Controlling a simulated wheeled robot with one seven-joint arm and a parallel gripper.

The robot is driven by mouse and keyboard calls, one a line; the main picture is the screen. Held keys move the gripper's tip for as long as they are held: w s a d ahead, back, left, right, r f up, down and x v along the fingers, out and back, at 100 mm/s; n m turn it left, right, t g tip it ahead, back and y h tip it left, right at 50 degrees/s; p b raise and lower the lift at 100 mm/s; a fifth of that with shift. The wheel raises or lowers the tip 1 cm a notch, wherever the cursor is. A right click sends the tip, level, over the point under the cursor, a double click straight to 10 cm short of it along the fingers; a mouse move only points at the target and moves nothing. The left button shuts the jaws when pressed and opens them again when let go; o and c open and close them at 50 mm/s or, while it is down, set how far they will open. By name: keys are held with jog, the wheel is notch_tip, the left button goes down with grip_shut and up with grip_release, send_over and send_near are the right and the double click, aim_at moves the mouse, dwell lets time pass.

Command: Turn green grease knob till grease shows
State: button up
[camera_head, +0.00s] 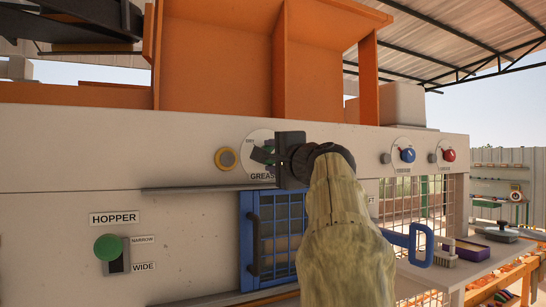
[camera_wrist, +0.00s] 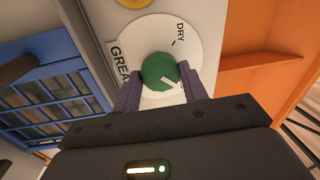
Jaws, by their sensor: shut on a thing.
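The green grease knob (camera_wrist: 160,72) sits on a round white dial marked GREASE and DRY in the wrist view. A white pointer mark shows on the knob's lower right. My gripper (camera_wrist: 158,80) has one finger on each side of the knob and is shut on it. In the head view my gripper (camera_head: 265,155) is at the dial (camera_head: 258,137) on the machine's front panel, and my arm covers part of it. A yellow-ringed round port (camera_head: 226,159) is just left of the dial. I see no grease in it.
A blue barred door (camera_head: 272,238) with a dark handle is below the dial. The green hopper knob (camera_head: 108,247) is at the left. Blue (camera_head: 407,155) and red (camera_head: 448,155) knobs are at the right. A blue handle (camera_head: 412,244) sticks out beside my arm.

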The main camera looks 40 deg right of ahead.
jog(key=o, duration=1)
jog(key=shift+d, duration=0.1)
jog(key=shift+c, duration=0.2)
jog(key=shift+s, duration=0.15)
jog(key=b+v, duration=0.6)
jog(key=v, duration=1.1)
jog(key=shift+b, duration=0.35)
jog(key=shift+s+f, duration=0.1)
